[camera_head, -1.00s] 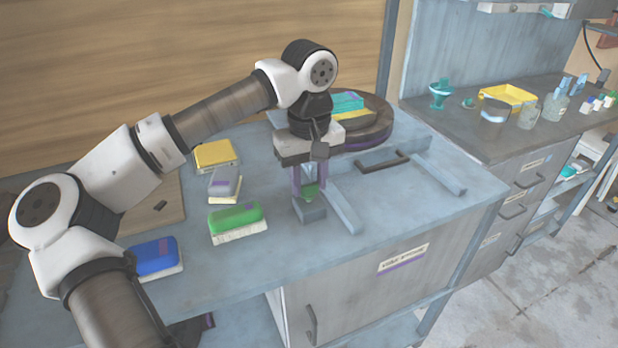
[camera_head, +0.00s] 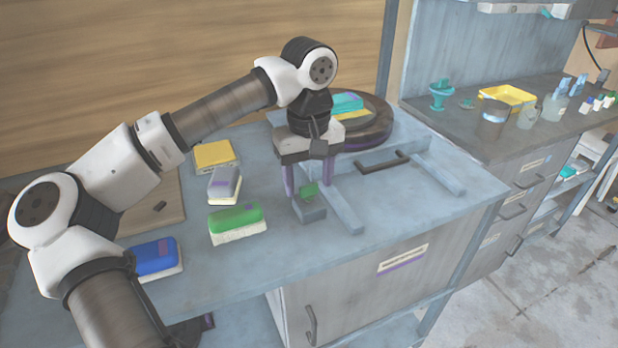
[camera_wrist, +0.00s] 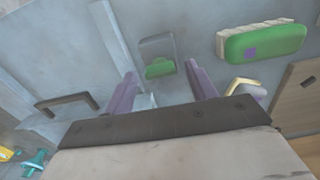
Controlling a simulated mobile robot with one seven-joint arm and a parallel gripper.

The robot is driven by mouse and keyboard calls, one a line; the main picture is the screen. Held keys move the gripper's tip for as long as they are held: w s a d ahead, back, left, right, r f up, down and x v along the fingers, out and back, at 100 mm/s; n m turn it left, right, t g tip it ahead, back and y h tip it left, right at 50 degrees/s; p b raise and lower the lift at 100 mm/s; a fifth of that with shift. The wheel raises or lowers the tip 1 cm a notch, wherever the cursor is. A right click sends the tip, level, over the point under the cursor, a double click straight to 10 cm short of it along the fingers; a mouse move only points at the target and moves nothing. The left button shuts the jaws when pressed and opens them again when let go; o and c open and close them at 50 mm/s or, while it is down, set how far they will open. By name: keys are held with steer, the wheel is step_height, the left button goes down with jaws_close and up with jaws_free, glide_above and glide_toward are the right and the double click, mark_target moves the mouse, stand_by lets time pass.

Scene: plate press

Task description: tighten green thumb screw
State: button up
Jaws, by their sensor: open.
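The green thumb screw (camera_head: 308,190) sits on a small grey block (camera_head: 309,212) on the blue-grey bench. It also shows in the wrist view (camera_wrist: 159,68), against its block (camera_wrist: 157,46). My gripper (camera_head: 309,188) points down over the screw, with its purple fingers spread wide to either side of it. In the wrist view the fingertips (camera_wrist: 160,70) are apart, with the screw between and a little beyond them. A gap shows on each side, and no finger visibly touches the screw.
A green brush (camera_head: 236,220), a blue brush (camera_head: 157,258), a grey brush (camera_head: 224,183) and a yellow one (camera_head: 213,154) lie left of my gripper. A grey bar (camera_head: 343,205) and a dark handle (camera_head: 384,161) are close on the right. A round dark stand (camera_head: 377,127) is behind.

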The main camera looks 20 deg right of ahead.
mark_target(309, 185)
step_height(309, 185, up, 14)
steer(key=shift+f, duration=0.25)
stand_by(0.7)
